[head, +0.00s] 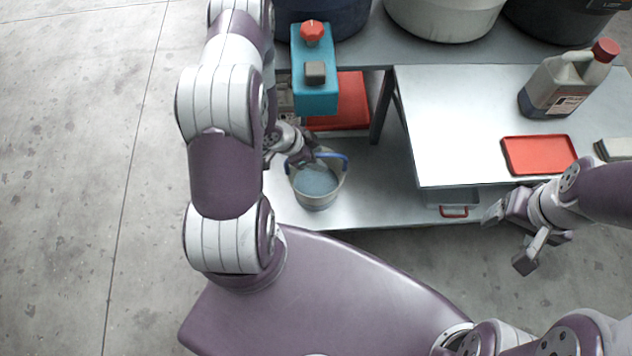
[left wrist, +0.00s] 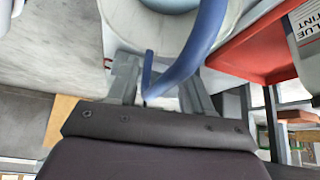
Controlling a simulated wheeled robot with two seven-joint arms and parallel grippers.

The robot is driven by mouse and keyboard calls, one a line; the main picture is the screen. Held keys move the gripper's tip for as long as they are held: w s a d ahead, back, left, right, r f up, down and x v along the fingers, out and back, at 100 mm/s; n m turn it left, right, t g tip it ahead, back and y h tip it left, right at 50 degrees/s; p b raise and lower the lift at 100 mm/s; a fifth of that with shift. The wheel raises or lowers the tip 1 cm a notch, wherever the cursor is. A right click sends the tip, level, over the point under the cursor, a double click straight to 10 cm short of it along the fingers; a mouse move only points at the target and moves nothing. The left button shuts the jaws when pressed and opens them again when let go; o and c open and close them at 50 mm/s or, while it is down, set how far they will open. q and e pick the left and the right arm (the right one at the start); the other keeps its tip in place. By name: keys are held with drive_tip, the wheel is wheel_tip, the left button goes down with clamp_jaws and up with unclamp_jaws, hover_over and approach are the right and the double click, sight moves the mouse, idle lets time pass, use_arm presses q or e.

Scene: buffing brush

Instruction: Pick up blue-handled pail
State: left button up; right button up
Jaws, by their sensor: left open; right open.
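The grey pail (head: 318,199) stands upright on the low metal shelf, with bluish contents and a raised blue handle (head: 344,160). My left gripper (head: 306,158) is at the pail's rim by the handle. In the left wrist view the blue handle (left wrist: 203,38) passes between the spread fingers of my left gripper (left wrist: 158,82), with the pale pail (left wrist: 120,22) just beyond. The fingers are open; whether one touches the handle I cannot tell. My right gripper (head: 508,238) is open and empty, in front of the right bench.
A teal box (head: 315,90) with a red knob overhangs a red tray (head: 350,105) behind the pail. The right bench (head: 450,110) carries a jug (head: 560,88) and a small red tray (head: 538,155). Large tubs (head: 445,15) stand at the back. Floor at left is clear.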

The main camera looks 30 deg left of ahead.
use_arm(q)
drive_tip(key=shift+r, duration=0.1)
clamp_jaws()
idle(1.2)
